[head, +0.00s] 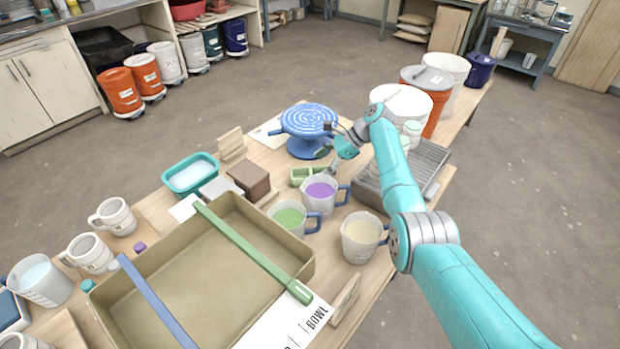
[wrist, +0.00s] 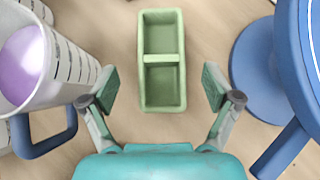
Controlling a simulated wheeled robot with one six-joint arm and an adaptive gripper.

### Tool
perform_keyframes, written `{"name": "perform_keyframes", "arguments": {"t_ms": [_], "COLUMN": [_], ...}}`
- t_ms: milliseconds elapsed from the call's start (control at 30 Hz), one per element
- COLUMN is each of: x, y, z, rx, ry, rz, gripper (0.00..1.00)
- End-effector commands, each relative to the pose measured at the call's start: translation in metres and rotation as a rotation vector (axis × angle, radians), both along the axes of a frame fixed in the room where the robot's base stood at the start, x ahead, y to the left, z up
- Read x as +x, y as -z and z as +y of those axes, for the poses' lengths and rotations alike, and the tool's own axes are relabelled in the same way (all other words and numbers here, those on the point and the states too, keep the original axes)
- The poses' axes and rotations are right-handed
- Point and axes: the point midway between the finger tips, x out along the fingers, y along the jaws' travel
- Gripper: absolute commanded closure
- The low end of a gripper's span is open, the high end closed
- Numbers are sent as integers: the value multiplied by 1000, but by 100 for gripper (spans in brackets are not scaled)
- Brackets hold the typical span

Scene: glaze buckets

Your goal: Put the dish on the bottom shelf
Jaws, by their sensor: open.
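A small green dish (head: 302,176) with two compartments lies on the wooden table, just behind the cup of purple glaze (head: 320,193). In the wrist view the dish (wrist: 162,62) stands upright in the picture, its near end between my open fingers. My gripper (wrist: 160,88) is open and empty, with one finger on each side of the dish and not visibly touching it. In the head view my gripper (head: 333,158) is beside the dish, to its right. Shelves (head: 215,18) stand by the back wall at the left; which one is the bottom shelf is unclear.
A blue banding wheel (head: 308,122) stands close behind the dish and at the right in the wrist view (wrist: 264,70). The purple cup is close on the left there. A large tan tray (head: 205,275), cups and buckets crowd the table. The floor is open beyond it.

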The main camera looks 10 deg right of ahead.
Motion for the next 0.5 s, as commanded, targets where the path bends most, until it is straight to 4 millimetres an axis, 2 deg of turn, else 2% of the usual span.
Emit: {"name": "perform_keyframes", "arguments": {"t_ms": [300, 500], "x": [6, 7], "y": [29, 35], "z": [28, 33], "rx": [0, -1], "ry": [-1, 0], "rz": [1, -1], "gripper": [11, 11]}}
